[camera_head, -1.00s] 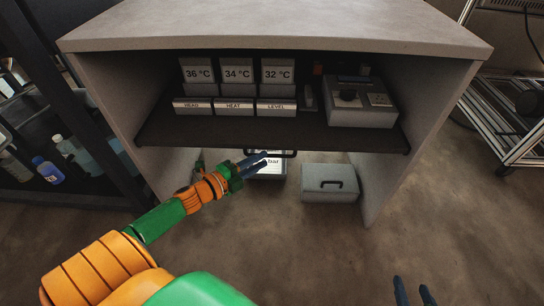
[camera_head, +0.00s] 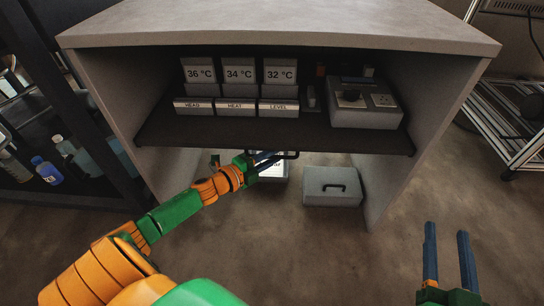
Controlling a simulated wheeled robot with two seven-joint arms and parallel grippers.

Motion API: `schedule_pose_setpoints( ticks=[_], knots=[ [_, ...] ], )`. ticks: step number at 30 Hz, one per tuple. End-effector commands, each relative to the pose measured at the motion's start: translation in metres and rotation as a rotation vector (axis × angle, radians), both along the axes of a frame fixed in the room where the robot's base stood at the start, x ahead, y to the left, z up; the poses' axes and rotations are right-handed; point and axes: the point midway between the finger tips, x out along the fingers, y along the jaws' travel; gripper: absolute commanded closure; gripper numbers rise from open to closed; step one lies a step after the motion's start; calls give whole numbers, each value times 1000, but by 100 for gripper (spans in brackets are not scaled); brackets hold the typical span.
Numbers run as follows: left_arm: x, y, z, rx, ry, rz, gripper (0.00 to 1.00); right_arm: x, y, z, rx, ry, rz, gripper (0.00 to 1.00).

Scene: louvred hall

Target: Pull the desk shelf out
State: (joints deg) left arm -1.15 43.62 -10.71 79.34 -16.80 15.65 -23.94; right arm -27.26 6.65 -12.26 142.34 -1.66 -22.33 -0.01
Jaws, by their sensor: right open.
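The desk shelf (camera_head: 330,137) is a dark board under the grey desk top, with a dark bar handle (camera_head: 288,154) at the middle of its front edge. It carries temperature displays, labelled boxes and a grey device. My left gripper (camera_head: 272,161) is at the left part of the handle, its blue fingers overlapping it in the picture. I cannot tell whether they touch or close on it. My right gripper (camera_head: 448,235) is open and empty, pointing up at the lower right, well away from the shelf.
The grey desk (camera_head: 270,22) has side panels on both sides. A grey case (camera_head: 333,186) and a white labelled box (camera_head: 272,174) sit beneath it, the box partly hidden. A metal rack (camera_head: 505,130) stands right, a dark bottle cabinet left. The floor in front is clear.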

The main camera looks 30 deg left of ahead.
Motion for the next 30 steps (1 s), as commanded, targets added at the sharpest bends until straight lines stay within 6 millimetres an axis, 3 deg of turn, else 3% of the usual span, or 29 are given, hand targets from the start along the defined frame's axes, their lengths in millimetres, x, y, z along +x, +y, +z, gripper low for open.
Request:
schedule_pose_setpoints(
  ticks=[2,5,6,30],
  knots=[
    [0,0,0,0,0,0,73,0,0,0,0,1,0,50],
    [0,0,0,0,0,0,98,0,0,0,0,1,0,50],
    [0,0,0,0,0,0,100,0,0,0,0,2,0,50],
    [0,0,-1,0,1,0,100,0,0,-1,0,4,0,50]
  ],
)
